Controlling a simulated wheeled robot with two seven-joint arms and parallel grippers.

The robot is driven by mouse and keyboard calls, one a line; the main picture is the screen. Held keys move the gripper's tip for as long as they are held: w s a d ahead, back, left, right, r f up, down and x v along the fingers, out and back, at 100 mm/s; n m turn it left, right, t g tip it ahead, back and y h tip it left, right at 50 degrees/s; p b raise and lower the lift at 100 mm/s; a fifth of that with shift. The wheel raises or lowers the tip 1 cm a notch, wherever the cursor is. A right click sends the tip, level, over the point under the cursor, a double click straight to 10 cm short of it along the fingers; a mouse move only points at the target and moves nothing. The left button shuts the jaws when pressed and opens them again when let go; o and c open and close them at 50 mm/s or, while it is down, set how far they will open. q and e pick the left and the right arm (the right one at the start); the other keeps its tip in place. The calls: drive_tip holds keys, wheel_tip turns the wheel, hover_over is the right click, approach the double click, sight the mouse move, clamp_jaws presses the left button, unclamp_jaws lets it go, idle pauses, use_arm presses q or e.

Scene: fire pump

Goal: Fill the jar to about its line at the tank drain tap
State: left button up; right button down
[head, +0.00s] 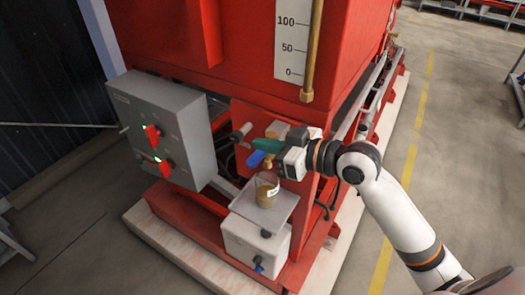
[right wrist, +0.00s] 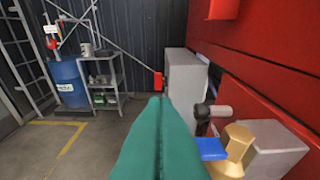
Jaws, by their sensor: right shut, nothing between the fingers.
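The jar (head: 266,192) stands upright under the tap on a small grey shelf (head: 283,207). It looks brownish inside, with a white label; its line and exact level are too small to tell. The brass tap (head: 268,162) has a blue lever (head: 256,158) and also shows in the right wrist view (right wrist: 238,146), its lever (right wrist: 211,148) sticking out toward the green fingers. My right gripper (head: 258,146) is shut and empty, just above and beside the lever; contact cannot be told. Its fingers fill the middle of the right wrist view (right wrist: 158,135). My left gripper is not in view.
A grey control box (head: 165,125) with red switches stands left of the tap. A white container (head: 255,243) sits below the shelf. The red tank (head: 255,75) with its scale (head: 288,45) rises above. A blue barrel (right wrist: 68,83) and a rack (right wrist: 104,78) stand far off.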

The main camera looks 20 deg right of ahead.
sight(257, 164)
drive_tip(key=f, duration=0.4)
drive_tip(key=shift+w+a+f, duration=0.15)
drive_tip(key=shift+w+a, duration=0.1)
drive_tip(key=shift+w, duration=0.1)
drive_tip(key=shift+s+a+f+n+b, duration=0.1)
drive_tip(key=shift+f+n+b, duration=0.3)
drive_tip(key=shift+n, duration=0.1)
drive_tip(key=shift+f+n+h+b, duration=0.3)
drive_tip(key=shift+f+n+b, duration=0.1)
drive_tip(key=shift+f+n, duration=0.1)
drive_tip(key=shift+s+a+f+n+t+h+b, duration=0.1)
drive_tip(key=shift+f+n+t+h+b, duration=0.35)
drive_tip(key=shift+n, duration=0.65)
drive_tip(key=shift+f, duration=0.15)
